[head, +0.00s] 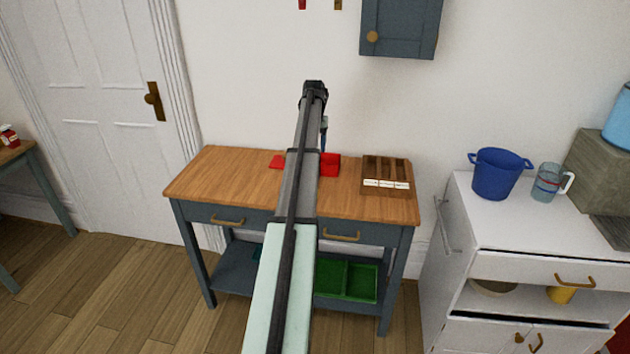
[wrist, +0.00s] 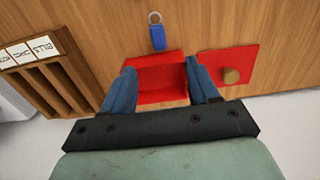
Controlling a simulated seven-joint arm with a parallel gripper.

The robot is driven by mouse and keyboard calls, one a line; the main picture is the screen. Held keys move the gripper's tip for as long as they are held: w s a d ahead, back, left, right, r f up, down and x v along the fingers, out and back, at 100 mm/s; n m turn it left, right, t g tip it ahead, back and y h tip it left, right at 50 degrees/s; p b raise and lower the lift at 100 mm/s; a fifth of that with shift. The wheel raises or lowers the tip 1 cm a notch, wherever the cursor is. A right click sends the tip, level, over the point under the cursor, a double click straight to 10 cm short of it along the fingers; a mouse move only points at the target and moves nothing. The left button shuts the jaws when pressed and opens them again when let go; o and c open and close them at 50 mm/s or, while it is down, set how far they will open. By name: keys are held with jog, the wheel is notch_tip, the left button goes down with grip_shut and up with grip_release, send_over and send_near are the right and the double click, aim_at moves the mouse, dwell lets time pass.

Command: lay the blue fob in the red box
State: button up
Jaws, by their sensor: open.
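The blue fob (wrist: 157,37), with a metal ring, lies on the wooden tabletop beside the red box (wrist: 160,93) in the wrist view. My arm hides the fob in the head view. The open box sits on the table, and part of it shows right of my arm in the head view (head: 331,163). The red lid (wrist: 242,62), with a wooden knob, lies beside the box on the table. My gripper (wrist: 161,66) is open and empty, with its blue fingers over the box's two sides; the fob is beyond the fingertips. Its height above the box is unclear.
A wooden organizer (head: 385,169) with white labels stands right of the box in the head view. The wall is close behind the table (head: 225,175). A green divided tray (head: 346,281) is on the shelf below. The tabletop's left part is clear.

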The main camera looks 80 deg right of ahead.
notch_tip(320, 180, down, 13)
jog(key=shift+s+f, duration=0.15)
dwell(0.6)
jog(key=shift+c, duration=0.3)
grip_shut()
